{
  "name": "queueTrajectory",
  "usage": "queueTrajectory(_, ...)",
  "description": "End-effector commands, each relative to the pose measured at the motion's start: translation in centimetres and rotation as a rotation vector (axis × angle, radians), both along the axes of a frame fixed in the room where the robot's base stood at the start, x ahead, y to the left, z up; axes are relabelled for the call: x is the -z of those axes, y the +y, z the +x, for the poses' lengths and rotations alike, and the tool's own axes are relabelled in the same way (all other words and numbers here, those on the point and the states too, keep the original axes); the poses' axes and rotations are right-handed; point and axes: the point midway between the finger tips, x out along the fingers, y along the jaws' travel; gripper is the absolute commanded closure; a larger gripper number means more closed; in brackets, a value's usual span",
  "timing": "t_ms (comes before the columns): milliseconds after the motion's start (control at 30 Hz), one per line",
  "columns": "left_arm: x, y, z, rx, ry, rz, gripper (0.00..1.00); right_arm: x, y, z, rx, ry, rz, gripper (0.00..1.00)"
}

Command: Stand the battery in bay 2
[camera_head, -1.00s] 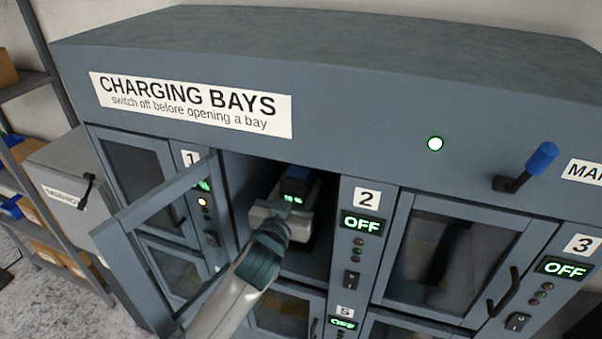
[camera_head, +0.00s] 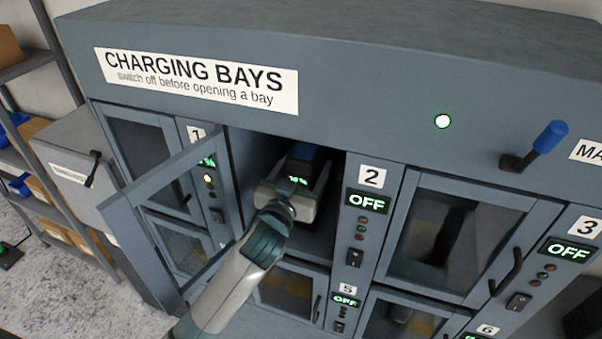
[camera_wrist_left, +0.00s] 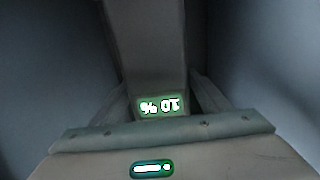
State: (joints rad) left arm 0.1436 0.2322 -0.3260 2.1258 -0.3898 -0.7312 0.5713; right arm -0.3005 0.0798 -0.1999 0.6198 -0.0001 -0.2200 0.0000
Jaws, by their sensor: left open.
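The battery (camera_head: 306,158) is a dark upright block with a blue top and a green-lit display. It stands inside the open bay 2 (camera_head: 250,153), left of the "2" label. The left wrist view shows the battery (camera_wrist_left: 146,45) with its display reading 10 %, upside down there. My left gripper (camera_head: 298,181) reaches into the bay at the battery's front. Its jaws are open, with one finger on each side of the battery in the left wrist view (camera_wrist_left: 160,100). The battery's base is hidden behind the gripper. My right gripper is out of view.
The bay door (camera_head: 170,215) hangs open to the left, close beside my left arm. The bay 2 panel (camera_head: 362,215) reads OFF, with a switch (camera_head: 355,257) below. A blue-handled lever (camera_head: 540,147) is at the right. Bay 3's door (camera_head: 465,235) is closed.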

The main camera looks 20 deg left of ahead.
Motion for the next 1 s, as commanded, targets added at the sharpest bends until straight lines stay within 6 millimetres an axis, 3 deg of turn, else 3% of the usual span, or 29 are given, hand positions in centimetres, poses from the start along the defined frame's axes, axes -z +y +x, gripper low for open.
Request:
queueTrajectory(267,0.1,0.0,-1.7,0.000,0.000,0.000,0.31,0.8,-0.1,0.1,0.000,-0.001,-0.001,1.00)
queueTrajectory(800,0.0,0.3,-10.4,0.001,-0.001,-0.002,0.31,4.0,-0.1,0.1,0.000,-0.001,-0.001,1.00)
queueTrajectory(1000,-0.1,0.4,-11.8,0.001,0.000,0.000,0.31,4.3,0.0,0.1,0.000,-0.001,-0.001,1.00)
